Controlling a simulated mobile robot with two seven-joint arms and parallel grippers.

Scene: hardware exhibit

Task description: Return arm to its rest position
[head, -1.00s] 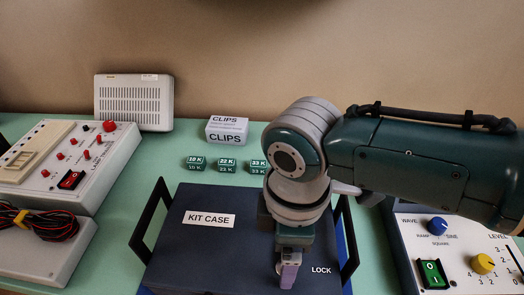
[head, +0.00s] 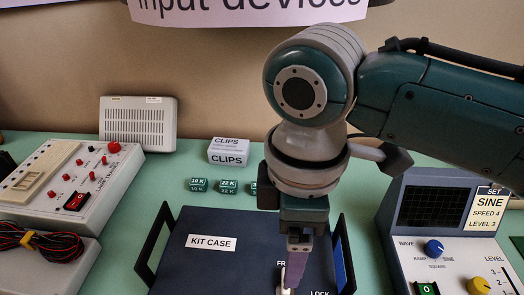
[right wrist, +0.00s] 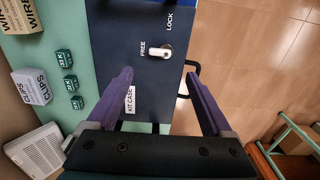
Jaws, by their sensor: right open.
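The dark blue kit case (head: 190,262) lies on the green table with a black handle at each side. Its white latch knob (head: 285,290) shows just below my right gripper (head: 297,272). In the right wrist view the knob (right wrist: 159,53) lies between the words FREE and LOCK, its lever pointing toward FREE. My right gripper (right wrist: 158,76) is open there, its purple fingers wide apart with nothing between them. It hangs fingers down above the case, apart from the knob. My left gripper is in neither view.
A signal generator (head: 445,222) stands right of the case. A red-switch console (head: 62,187) and coiled cable (head: 55,243) are at left. The clips box (head: 228,151), small green blocks (head: 198,184) and a white vented box (head: 138,122) stand behind.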

